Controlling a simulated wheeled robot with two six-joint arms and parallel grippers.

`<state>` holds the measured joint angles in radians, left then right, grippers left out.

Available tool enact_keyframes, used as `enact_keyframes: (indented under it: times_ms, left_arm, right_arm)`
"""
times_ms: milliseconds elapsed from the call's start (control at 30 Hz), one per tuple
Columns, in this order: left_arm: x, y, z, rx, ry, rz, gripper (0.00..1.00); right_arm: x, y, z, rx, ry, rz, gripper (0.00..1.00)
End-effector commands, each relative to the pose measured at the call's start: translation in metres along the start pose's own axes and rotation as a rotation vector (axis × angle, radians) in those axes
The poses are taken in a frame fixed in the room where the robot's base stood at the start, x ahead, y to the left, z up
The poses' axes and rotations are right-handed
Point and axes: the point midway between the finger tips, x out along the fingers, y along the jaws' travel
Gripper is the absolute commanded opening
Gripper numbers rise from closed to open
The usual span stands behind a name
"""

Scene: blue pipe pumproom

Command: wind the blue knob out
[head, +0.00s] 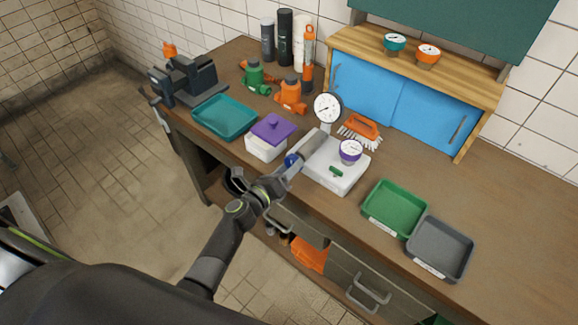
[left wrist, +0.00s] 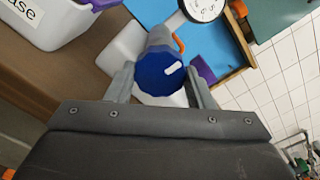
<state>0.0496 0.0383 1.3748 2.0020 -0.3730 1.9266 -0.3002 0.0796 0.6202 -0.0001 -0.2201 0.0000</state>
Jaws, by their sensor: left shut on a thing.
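The blue knob (left wrist: 160,74) is round with a white mark on its face, the mark pointing to the upper right in the left wrist view. It sits on the front end of a grey cylinder (head: 314,142) above a white base (head: 338,178); only a little of the knob (head: 292,160) shows in the head view. My left gripper (left wrist: 162,82) is shut on the knob, one finger on each side; in the head view the gripper (head: 288,168) reaches in from the front. My right gripper is not in view.
A white box with purple lid (head: 270,136) stands just left of the knob. A dial gauge (head: 327,108) rises behind it and a purple gauge (head: 350,151) sits on the base. Green (head: 395,208) and grey trays (head: 440,248) lie to the right. The bench front is drawers and shelves.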

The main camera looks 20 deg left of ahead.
Motion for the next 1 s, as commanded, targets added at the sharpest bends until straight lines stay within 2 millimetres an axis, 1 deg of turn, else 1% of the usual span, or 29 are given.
enact_keyframes:
  times_ms: [567, 600, 733, 1000]
  left_arm:
    - [-0.0012, 0.0017, -0.0024, -0.031, 0.004, 0.003, 0.25]
    - [-0.0011, 0.0017, -0.0024, -0.031, 0.004, 0.003, 0.53]
    - [-0.0007, 0.0012, -0.0017, -0.03, 0.003, 0.002, 0.69]
    - [-0.0007, 0.0005, -0.0008, -0.028, 0.001, 0.001, 0.69]
  right_arm:
    - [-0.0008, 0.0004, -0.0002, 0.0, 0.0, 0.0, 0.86]
    - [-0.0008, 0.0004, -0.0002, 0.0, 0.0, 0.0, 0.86]
    - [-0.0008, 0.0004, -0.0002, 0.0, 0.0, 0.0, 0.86]
    - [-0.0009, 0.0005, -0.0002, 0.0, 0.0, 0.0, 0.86]
